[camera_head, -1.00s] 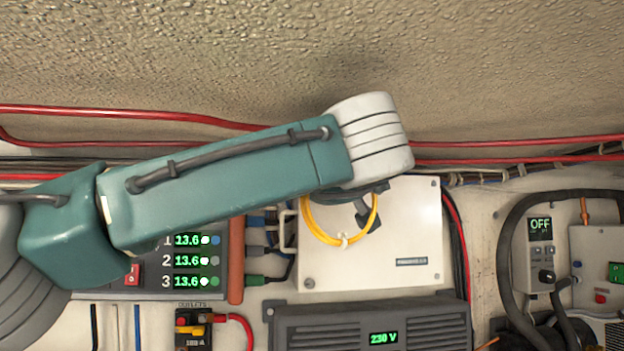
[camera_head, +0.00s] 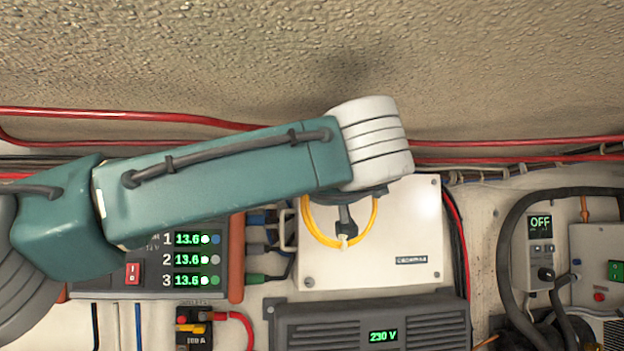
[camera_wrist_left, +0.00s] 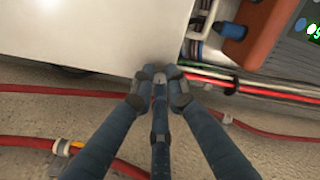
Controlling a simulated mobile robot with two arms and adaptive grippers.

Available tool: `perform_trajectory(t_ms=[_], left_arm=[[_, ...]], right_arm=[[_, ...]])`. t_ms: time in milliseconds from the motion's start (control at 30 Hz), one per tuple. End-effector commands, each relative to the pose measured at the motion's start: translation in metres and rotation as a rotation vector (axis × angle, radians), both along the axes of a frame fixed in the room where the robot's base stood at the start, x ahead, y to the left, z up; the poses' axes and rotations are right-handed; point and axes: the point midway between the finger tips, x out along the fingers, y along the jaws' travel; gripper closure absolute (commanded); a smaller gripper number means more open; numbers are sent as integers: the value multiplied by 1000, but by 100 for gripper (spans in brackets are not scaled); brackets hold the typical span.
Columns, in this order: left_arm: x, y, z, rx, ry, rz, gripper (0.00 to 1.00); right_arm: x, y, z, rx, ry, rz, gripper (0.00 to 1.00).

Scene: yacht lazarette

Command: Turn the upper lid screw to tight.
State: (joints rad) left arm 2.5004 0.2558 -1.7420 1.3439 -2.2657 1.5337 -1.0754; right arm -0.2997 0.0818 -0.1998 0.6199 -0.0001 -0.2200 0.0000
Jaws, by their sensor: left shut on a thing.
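The white box (camera_head: 410,225) with a flat lid is mounted on the wall, right of the red-framed panel. A small grey fastener (camera_head: 309,283) shows at its lower left corner. My left gripper (camera_head: 347,222) reaches the box's upper left area from above. In the left wrist view its three dark fingers (camera_wrist_left: 160,82) are drawn together at the edge of the white lid (camera_wrist_left: 80,30). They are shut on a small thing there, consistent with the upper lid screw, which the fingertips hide. The screw's angle cannot be seen. My right gripper is not in view.
A yellow cable loop (camera_head: 375,220) hangs in front of the lid around my gripper. Red cables (camera_head: 130,114) run along the wall above. The red-framed panel (camera_head: 237,260) is at left, the 230 V unit (camera_head: 430,325) below. The lid's right half is clear.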

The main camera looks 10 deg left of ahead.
Motion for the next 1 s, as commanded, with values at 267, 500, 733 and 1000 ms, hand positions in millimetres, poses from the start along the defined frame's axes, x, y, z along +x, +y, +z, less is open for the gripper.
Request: perform_trajectory(t_ms=[267,500,733,1000], left_arm=[[0,0,-2,-1,4,0,69],[0,0,-1,-1,1,0,68],[-14,-7,1,-2,-1,-2,68],[-66,-29,0,1,-1,-3,68]], right_arm=[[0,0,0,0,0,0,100],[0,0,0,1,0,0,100],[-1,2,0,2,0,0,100],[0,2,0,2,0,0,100]])
